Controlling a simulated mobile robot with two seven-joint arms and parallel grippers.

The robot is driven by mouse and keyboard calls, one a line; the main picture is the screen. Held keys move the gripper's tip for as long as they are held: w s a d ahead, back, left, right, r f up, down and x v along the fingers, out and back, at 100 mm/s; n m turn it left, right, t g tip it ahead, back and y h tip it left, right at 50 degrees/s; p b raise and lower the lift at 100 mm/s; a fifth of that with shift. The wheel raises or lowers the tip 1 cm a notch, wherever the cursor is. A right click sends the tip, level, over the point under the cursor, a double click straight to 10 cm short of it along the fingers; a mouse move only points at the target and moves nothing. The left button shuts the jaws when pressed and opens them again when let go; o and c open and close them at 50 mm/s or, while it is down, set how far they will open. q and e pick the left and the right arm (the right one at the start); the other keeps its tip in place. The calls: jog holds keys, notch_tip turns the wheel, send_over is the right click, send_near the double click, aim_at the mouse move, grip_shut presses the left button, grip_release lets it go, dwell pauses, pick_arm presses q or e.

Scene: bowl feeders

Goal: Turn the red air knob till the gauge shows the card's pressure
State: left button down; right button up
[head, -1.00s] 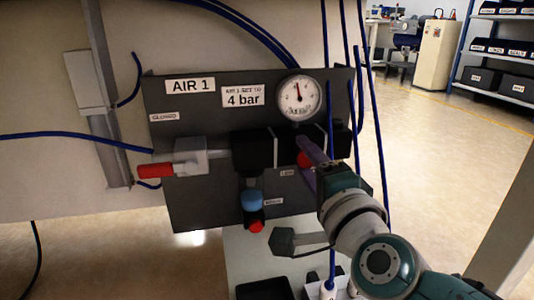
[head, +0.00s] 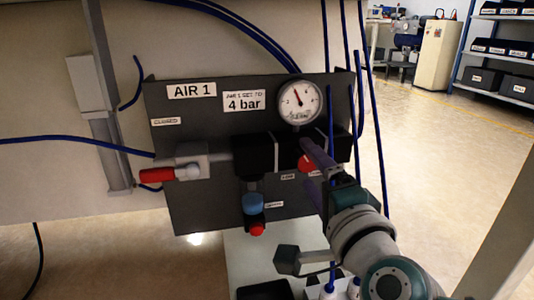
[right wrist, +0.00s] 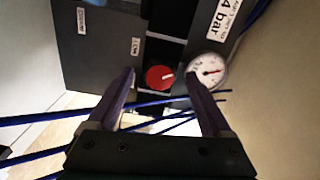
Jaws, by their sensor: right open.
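The red air knob (head: 305,164) is on the dark AIR 1 panel, partly hidden by my gripper in the head view. The card (head: 244,101) reads 4 bar. My right gripper (right wrist: 159,76) is open, its fingers either side of the knob with visible gaps; I cannot tell how deep they reach. My left gripper is not in view.
A red-handled valve (head: 157,175) by a CLOSED label is at the panel's left. A blue and red fitting (head: 254,205) hangs below the middle. Blue hoses (head: 372,130) run close by my right gripper. A shelf rack (head: 500,50) stands far right.

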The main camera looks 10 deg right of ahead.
jog(key=s+p, duration=0.3)
jog(key=s, duration=0.5)
jog(key=shift+s+d, duration=0.15)
